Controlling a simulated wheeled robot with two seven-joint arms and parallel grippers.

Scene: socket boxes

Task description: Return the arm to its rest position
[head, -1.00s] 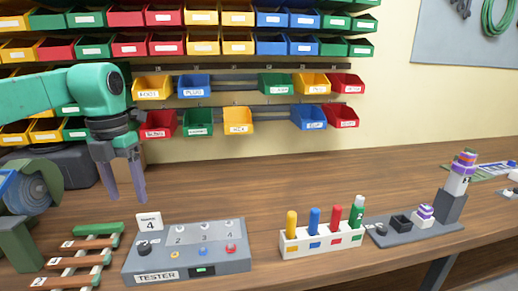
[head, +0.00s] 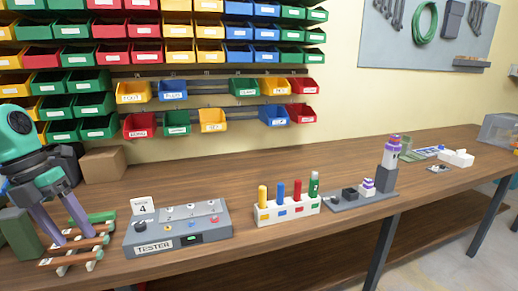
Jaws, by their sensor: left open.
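My left gripper (head: 66,222) is at the far left of the head view, above the wooden rack with a green end (head: 70,250). Its two grey-purple fingers point down and stand apart, with nothing seen between them. Part of my left arm (head: 18,140) is cut off by the left edge of the picture. My right gripper and arm do not show.
A grey tester box (head: 175,243) stands right of the gripper. Further right are a white block with coloured pegs (head: 287,209) and a grey base with a striped tower (head: 391,160). A cardboard box (head: 105,163) stands behind. Bins cover the wall.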

